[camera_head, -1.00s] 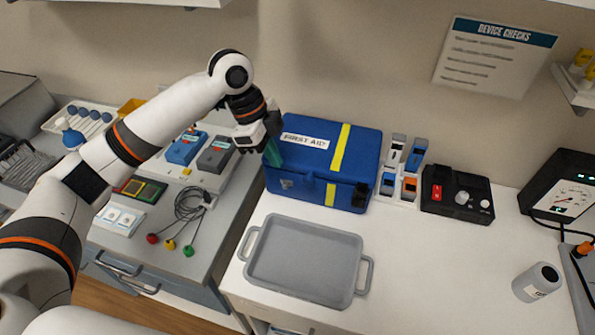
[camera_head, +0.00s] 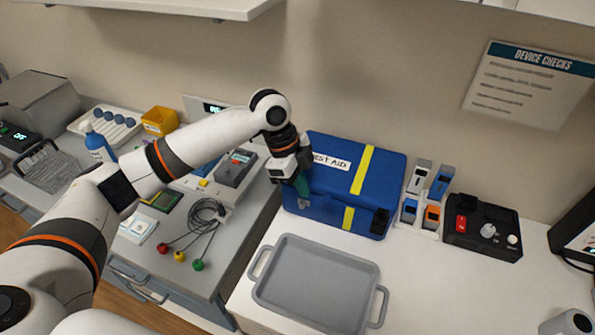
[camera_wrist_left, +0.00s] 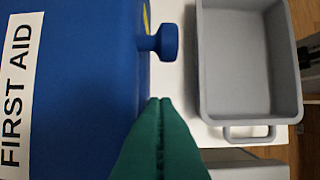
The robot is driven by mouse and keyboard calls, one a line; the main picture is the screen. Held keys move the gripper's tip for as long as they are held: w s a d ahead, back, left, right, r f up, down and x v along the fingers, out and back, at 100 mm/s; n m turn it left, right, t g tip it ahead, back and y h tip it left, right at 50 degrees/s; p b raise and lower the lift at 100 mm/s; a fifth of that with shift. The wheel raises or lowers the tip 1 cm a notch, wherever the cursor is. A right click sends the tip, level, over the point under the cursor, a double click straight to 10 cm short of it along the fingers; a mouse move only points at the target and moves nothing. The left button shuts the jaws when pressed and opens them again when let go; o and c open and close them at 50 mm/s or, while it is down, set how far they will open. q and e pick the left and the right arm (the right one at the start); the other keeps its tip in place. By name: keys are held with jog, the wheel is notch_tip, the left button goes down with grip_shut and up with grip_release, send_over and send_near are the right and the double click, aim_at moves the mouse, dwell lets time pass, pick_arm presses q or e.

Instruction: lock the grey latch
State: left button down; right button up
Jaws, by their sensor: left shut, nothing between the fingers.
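The blue first aid box (camera_head: 335,186) stands on the white counter, with a yellow stripe and a lid label. Its lid appears down. A small patch of the grey latch (camera_head: 304,204) shows low at the left of the box front, mostly covered by my gripper. A black latch (camera_head: 380,221) sits at the right of the front. My left gripper (camera_head: 303,194) has green fingers, shut and empty, pointing down at the box's front left. In the left wrist view the fingertips (camera_wrist_left: 160,102) are beside the box front (camera_wrist_left: 120,85); contact cannot be told. The grey latch is hidden there.
A grey tray (camera_head: 318,283) lies just in front of the box. A holder with coloured pieces (camera_head: 427,200) and a black control box (camera_head: 482,236) stand to the right. A blue handle knob (camera_wrist_left: 165,42) juts from the box front. Cables (camera_head: 207,215) lie left.

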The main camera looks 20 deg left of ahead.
aim_at(301, 204)
pick_arm(q)
jog(key=x, duration=0.4)
jog(key=shift+d+f+p, duration=0.1)
jog(key=shift+f+p, duration=0.15)
jog(key=shift+p, duration=0.05)
pick_arm(e)
jog(key=shift+s+r, duration=0.4)
jog(key=shift+s, duration=0.05)
pick_arm(q)
jog(key=shift+w+a+r+p, duration=0.15)
jog(key=shift+a+p, duration=0.55)
jog(key=shift+a, duration=0.55)
pick_arm(e)
jog(key=shift+r, duration=0.7)
